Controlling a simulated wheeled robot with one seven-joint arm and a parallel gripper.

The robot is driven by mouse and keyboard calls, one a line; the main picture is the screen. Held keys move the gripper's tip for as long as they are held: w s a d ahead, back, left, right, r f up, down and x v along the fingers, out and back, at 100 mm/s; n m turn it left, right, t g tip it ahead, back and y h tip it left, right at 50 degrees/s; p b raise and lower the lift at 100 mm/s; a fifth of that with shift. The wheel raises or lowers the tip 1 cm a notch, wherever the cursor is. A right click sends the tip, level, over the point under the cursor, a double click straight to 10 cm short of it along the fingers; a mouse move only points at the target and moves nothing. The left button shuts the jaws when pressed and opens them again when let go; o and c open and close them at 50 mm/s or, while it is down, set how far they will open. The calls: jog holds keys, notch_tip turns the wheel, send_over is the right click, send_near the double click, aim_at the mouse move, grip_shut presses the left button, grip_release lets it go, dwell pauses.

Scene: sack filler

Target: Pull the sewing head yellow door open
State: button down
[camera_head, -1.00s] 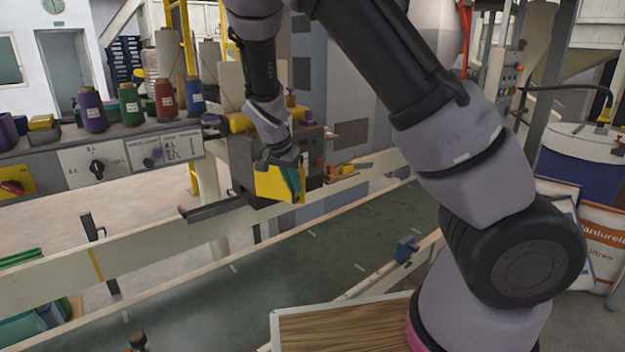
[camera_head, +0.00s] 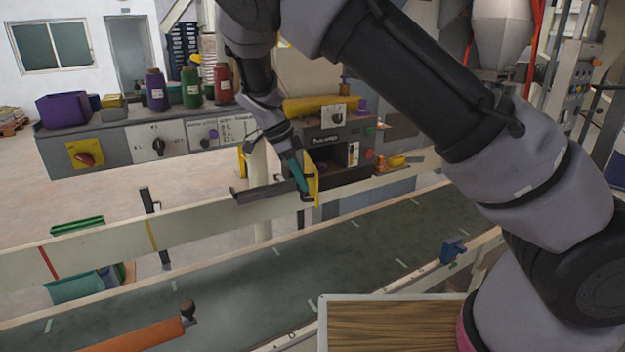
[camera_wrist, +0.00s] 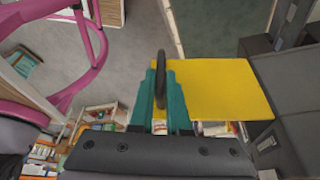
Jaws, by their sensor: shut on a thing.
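The sewing head (camera_head: 345,137) is a dark grey box beyond the conveyor. Its yellow door (camera_head: 312,188) stands swung out, seen nearly edge-on in the head view. Part of the dark inside of the head shows beside it. In the wrist view the yellow door (camera_wrist: 222,88) is a flat panel to the right of my fingers, with the grey housing beyond it. My gripper (camera_head: 301,184) has teal fingers at the door's outer side. In the wrist view my gripper (camera_wrist: 160,85) is shut on the dark door handle (camera_wrist: 161,62).
A pale rail (camera_head: 190,225) and the dark conveyor belt (camera_head: 350,245) run in front of the head. A control panel (camera_head: 160,140) with thread cones on top stands at the left. A blue clamp (camera_head: 452,248) sits on the near rail. An orange bar (camera_head: 140,335) lies at the lower left.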

jog(key=shift+a, duration=0.6)
jog(key=c, duration=0.9)
grip_release()
jog(key=v, duration=1)
jog(key=shift+r, duration=0.35)
